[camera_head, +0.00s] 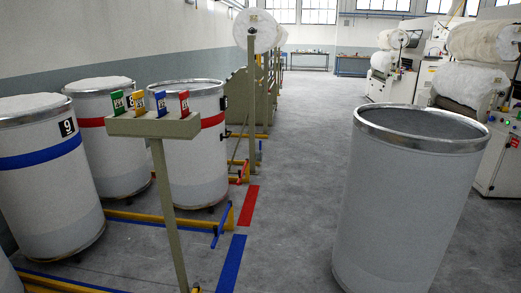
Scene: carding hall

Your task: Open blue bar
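A low yellow bar (150,217) runs along the floor in front of the white cans at left. An upright blue handle (222,224) stands at its right end, beside the aisle. A blue stripe (232,263) lies on the floor just in front of it. A thin blue line (70,281) also runs along the floor at the lower left. I cannot tell if it is part of a bar. Neither of my grippers is in view.
A large open can (405,210) stands at the right foreground. A post (168,215) with coloured tags stands at left. White cans with blue (40,155) and red (213,120) bands stand behind. A red stripe (249,206) marks the floor.

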